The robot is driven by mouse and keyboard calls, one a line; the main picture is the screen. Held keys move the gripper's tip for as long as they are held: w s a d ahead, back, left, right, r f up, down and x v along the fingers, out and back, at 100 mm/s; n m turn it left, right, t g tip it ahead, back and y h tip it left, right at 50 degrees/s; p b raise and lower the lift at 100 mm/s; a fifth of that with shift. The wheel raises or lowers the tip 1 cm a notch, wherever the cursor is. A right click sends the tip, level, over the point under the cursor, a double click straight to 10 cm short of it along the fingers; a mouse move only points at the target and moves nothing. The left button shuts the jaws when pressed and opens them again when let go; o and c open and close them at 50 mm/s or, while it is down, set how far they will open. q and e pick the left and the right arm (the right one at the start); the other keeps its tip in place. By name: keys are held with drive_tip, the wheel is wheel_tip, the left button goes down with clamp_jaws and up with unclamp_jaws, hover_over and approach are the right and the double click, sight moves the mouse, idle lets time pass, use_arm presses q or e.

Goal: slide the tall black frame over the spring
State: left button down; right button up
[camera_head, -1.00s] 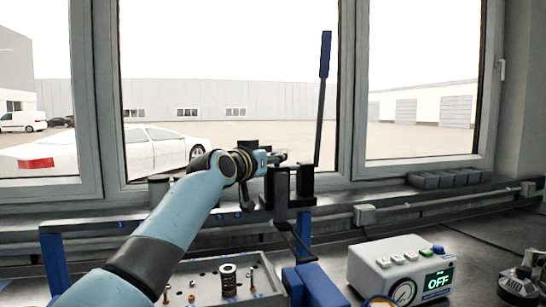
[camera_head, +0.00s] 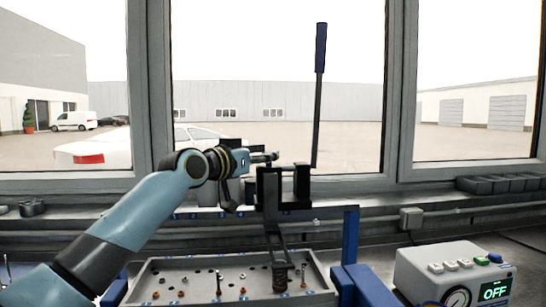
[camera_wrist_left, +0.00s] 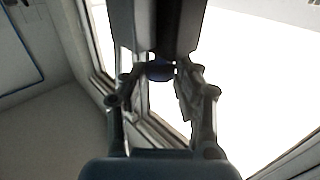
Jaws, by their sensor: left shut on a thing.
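The tall black frame (camera_head: 270,190) stands upright above the tray in the head view. It has a U-shaped upper part, a long lever with a blue handle (camera_head: 321,50), and a lower part reaching down toward the spring. My left gripper (camera_head: 268,157) is at the frame's upper part and shut on it. In the left wrist view the gripper's fingers (camera_wrist_left: 162,75) close around a dark part with a little blue. The dark coiled spring (camera_head: 280,280) stands in the tray, directly below the frame's lower end in the picture. I cannot tell whether they touch. My right gripper is out of view.
The grey tray (camera_head: 150,279) holds several small bolts and valves. Blue posts (camera_head: 350,235) stand beside it. A white control box (camera_head: 445,270) with a gauge and an "OFF" display is at the right. The window sill and a pipe run behind.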

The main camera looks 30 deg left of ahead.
use_arm(q)
drive_tip(key=shift+f, duration=0.1)
drive_tip(key=c, duration=1)
unclamp_jaws()
drive_tip(key=s+a, duration=0.2)
drive_tip(key=s, duration=0.9)
drive_tip(key=shift+s+a, duration=0.15)
drive_tip(key=shift+s, duration=0.25)
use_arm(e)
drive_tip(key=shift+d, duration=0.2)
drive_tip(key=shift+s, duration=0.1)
